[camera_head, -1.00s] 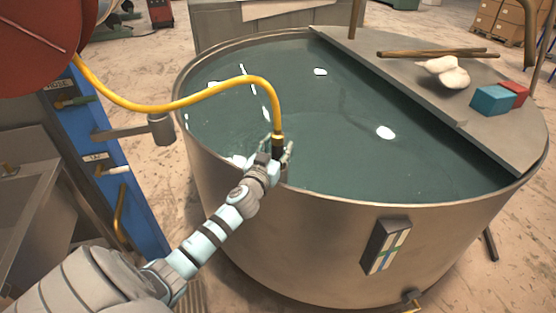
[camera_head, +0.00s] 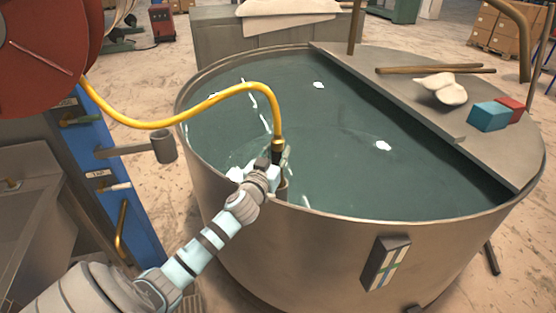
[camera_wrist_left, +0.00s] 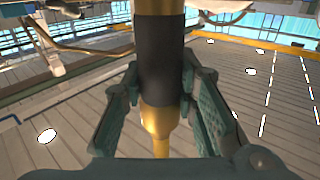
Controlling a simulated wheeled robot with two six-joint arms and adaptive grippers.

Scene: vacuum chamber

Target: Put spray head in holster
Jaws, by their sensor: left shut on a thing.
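The spray head (camera_head: 278,150) has a black grip with brass ends and hangs upright on the end of a yellow hose (camera_head: 190,109). My left gripper (camera_head: 277,171) is shut on it over the water, just inside the tank's near rim. In the left wrist view, the spray head's black grip (camera_wrist_left: 159,62) stands between the two fingers of the gripper (camera_wrist_left: 160,97), with a brass part below. The holster (camera_head: 164,147) is a grey cup on a bracket from the blue post, left of the gripper and apart from it. My right gripper is not in view.
The round metal tank (camera_head: 330,240) holds water with white floating patches. A shelf (camera_head: 400,92) across its right side bears rods, white lumps, a blue block (camera_head: 489,116) and a red one. A red reel (camera_head: 45,40) is at top left; the blue post (camera_head: 130,215) has labelled hooks.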

